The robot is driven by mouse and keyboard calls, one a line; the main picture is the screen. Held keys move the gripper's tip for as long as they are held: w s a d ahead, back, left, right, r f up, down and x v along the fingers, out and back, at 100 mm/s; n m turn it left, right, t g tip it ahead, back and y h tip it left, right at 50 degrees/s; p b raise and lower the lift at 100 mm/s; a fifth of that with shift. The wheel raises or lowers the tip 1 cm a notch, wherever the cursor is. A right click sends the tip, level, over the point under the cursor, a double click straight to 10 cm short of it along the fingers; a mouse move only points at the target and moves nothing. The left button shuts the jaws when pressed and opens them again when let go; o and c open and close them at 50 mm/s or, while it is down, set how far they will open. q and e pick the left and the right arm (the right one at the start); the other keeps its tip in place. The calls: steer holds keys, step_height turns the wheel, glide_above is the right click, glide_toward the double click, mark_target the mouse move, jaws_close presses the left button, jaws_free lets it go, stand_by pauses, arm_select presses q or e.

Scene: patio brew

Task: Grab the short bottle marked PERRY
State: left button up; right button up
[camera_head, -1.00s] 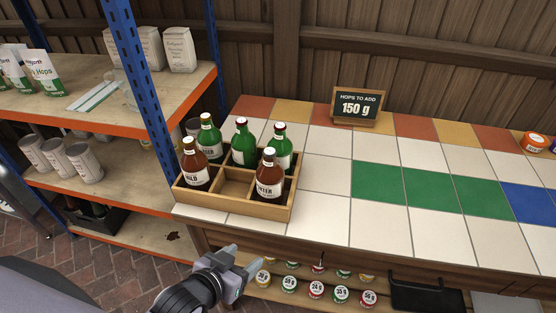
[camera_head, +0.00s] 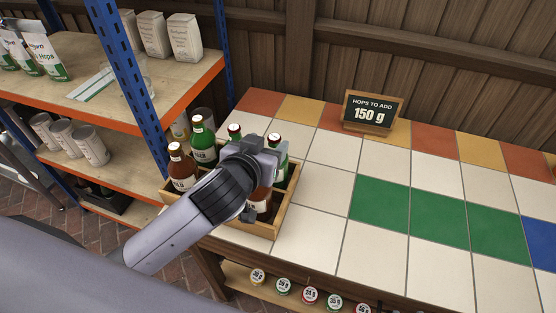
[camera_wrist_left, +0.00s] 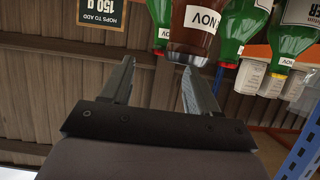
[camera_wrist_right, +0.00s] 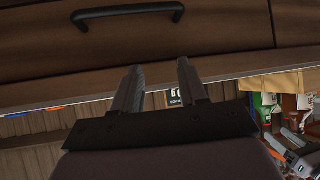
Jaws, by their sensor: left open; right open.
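Several bottles stand upright in a wooden divided crate (camera_head: 258,231) in the head view. A brown bottle (camera_head: 182,170) is at the left, with green bottles (camera_head: 202,142) behind. I cannot read PERRY on any label. My left gripper (camera_head: 262,178) is open over the crate's right part and hides much of a brown bottle (camera_head: 257,205) there. My right gripper (camera_wrist_right: 160,82) is open and empty.
The crate stands on a tiled counter (camera_head: 319,208) whose right side is clear. A blue shelf post (camera_head: 128,72) rises close left of it. A sign (camera_head: 370,112) reading 150 g stands behind. A drawer handle (camera_wrist_right: 130,12) shows in the right wrist view.

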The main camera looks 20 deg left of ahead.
mark_target(273, 137)
arm_select(q)
steer(key=shift+f+p+x, duration=0.15)
steer(key=shift+p+x, duration=0.1)
steer(key=shift+x, duration=1.35)
steer(key=shift+f+p+x, duration=0.15)
steer(key=shift+p+x, duration=0.05)
steer(key=shift+x, duration=1.45)
steer(key=shift+s+a, duration=0.1)
steer(key=shift+a, duration=0.1)
jaws_close()
steer(key=shift+r, duration=0.15)
